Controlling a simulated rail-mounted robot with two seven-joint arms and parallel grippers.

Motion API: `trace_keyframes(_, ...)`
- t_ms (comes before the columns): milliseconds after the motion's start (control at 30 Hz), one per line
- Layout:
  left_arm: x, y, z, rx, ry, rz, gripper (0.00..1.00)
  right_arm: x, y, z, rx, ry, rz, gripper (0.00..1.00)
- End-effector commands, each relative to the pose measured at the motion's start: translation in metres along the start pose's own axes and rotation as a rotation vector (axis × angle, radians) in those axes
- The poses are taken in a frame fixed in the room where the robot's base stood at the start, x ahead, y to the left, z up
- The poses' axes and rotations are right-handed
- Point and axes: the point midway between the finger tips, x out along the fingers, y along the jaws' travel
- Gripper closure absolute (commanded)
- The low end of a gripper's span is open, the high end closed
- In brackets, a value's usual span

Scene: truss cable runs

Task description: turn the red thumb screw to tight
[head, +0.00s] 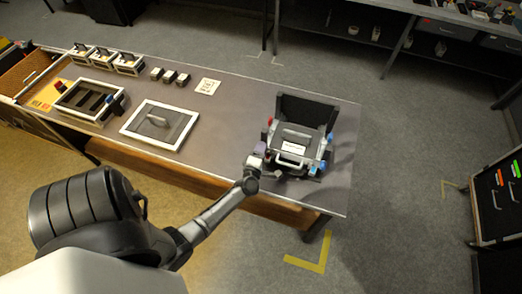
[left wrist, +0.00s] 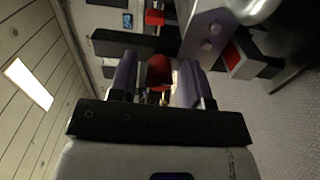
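The red thumb screw (left wrist: 159,71) shows in the left wrist view as a rounded red knob between and beyond the two purple fingertips. My left gripper (left wrist: 156,82) is open, with a visible gap between the left finger and the red knob; whether the right finger touches it I cannot tell. In the head view my left gripper (head: 259,154) is at the left front side of a black boxy unit (head: 304,110) at the table's right end. My right gripper is not in view.
A framed panel with a handle (head: 160,124), a black tray (head: 88,101) and several small blocks stand on the grey table (head: 235,115) to the left. The table's middle is clear.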

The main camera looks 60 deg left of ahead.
Motion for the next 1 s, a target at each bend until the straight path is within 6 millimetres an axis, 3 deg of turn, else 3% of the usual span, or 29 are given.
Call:
trace_keyframes(300, -0.001, 0.000, 0.000, -0.001, 0.000, 0.000, 0.48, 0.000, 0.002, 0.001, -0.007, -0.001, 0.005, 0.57)
trace_keyframes(467, -0.013, -0.001, 0.000, -0.002, 0.000, -0.002, 0.48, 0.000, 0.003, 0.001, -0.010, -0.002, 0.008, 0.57)
trace_keyframes(1000, -0.111, -0.001, -0.001, 0.000, 0.000, -0.002, 0.48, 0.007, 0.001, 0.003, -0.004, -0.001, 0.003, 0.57)
